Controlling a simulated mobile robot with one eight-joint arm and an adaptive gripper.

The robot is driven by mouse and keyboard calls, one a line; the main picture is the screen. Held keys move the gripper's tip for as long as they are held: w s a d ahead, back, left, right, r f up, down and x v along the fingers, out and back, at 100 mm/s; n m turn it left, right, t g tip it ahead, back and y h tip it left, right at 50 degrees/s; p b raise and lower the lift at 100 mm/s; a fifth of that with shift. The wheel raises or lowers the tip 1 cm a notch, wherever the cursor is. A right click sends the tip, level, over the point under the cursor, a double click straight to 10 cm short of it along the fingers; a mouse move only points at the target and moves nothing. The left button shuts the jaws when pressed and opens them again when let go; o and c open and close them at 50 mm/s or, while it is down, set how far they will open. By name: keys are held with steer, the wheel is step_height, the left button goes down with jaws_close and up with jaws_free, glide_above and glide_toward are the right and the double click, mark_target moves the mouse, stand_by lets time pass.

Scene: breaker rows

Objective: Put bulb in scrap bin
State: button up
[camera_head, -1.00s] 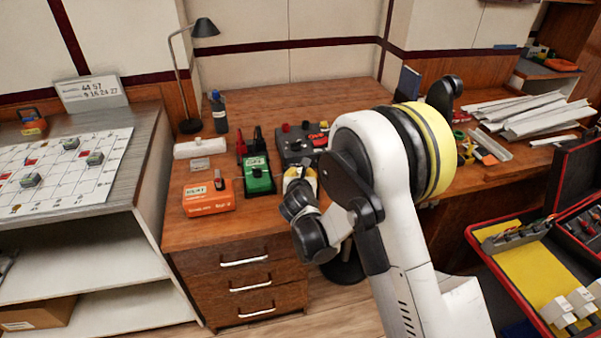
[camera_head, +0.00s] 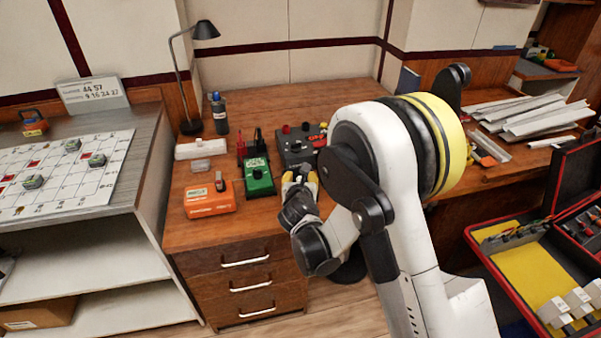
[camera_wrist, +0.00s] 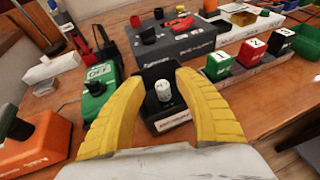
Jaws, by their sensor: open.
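My gripper (camera_wrist: 158,95) is open, with its two yellow curved fingers spread in the wrist view. Between them a small white-grey cylindrical piece (camera_wrist: 164,91), possibly the bulb, stands upright at a black box (camera_wrist: 155,71) with a white label; I cannot tell whether the fingers touch it. In the head view my gripper (camera_head: 300,184) is over the desk's front part, right of the green meter (camera_head: 258,178).
A dark grey box (camera_wrist: 176,46) with knobs is behind the black box. Numbered blocks (camera_wrist: 250,53) stand in a row to its right. An orange device (camera_head: 209,198) sits at the desk's left front. A red-edged case (camera_head: 520,265) lies open at right.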

steer(key=p+v, duration=0.2)
steer(key=v, duration=0.6)
steer(key=s+d+r+m+g+h, duration=0.1)
steer(key=s+d+r+m+g, duration=0.1)
steer(key=s+d+r+m, duration=0.35)
steer(key=s+d+r+m+g+h, duration=0.1)
steer(key=s+d+r+m, duration=0.1)
steer(key=d+r+m, duration=0.6)
steer(key=s+d+m+g+y, duration=0.1)
steer(key=s+d+m, duration=0.3)
steer(key=s+m, duration=0.6)
steer(key=s+d+m+g, duration=0.2)
steer(key=s+d+m, duration=0.2)
steer(key=s+m, duration=0.6)
steer(key=m, duration=0.2)
steer(key=shift+s+r+m+g+y, duration=0.25)
steer(key=shift+r+m+g+y, duration=0.05)
steer(key=shift+m+y, duration=0.1)
